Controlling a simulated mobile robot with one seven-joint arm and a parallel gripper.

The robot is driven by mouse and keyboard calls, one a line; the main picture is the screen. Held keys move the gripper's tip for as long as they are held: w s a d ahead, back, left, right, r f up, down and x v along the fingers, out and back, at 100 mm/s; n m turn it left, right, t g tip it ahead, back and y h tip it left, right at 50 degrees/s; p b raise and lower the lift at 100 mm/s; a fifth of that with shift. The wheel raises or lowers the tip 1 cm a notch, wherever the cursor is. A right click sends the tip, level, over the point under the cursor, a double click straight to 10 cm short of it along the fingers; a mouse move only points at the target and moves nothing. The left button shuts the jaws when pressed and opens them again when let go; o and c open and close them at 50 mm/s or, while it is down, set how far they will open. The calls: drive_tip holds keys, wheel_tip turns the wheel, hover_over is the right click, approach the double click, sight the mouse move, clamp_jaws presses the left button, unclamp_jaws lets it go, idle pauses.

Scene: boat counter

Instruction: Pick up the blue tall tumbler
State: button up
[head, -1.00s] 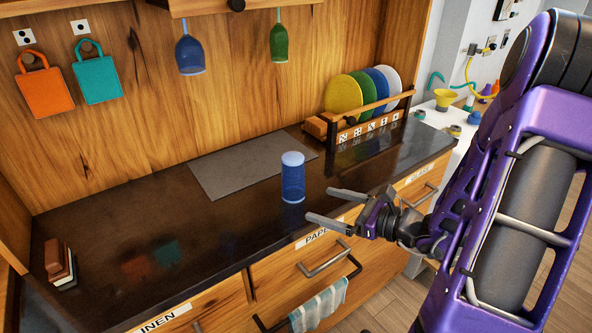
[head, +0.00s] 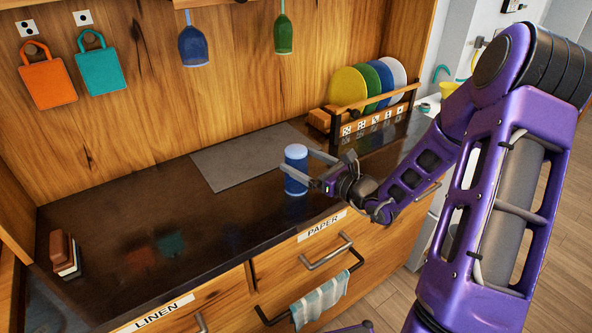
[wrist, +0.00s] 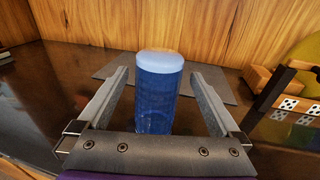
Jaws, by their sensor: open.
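The blue tall tumbler (head: 296,185) stands upright on the dark counter, with a pale blue top. In the wrist view the tumbler (wrist: 158,95) stands between the two fingers of my gripper (wrist: 158,88), with a visible gap on each side. In the head view my gripper (head: 295,163) is open, with one finger passing in front of the tumbler and the other reaching behind it. The fingers hide a band of the tumbler in the head view.
A grey mat (head: 225,165) lies behind the tumbler. A wooden rack (head: 372,115) with coloured plates stands at the back right. Blue (head: 193,46) and green (head: 283,36) glasses hang above. A small stack of blocks (head: 64,254) sits at the left. The counter's middle left is clear.

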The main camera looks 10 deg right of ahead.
drive_tip(key=shift+x, duration=2.65)
clamp_jaws()
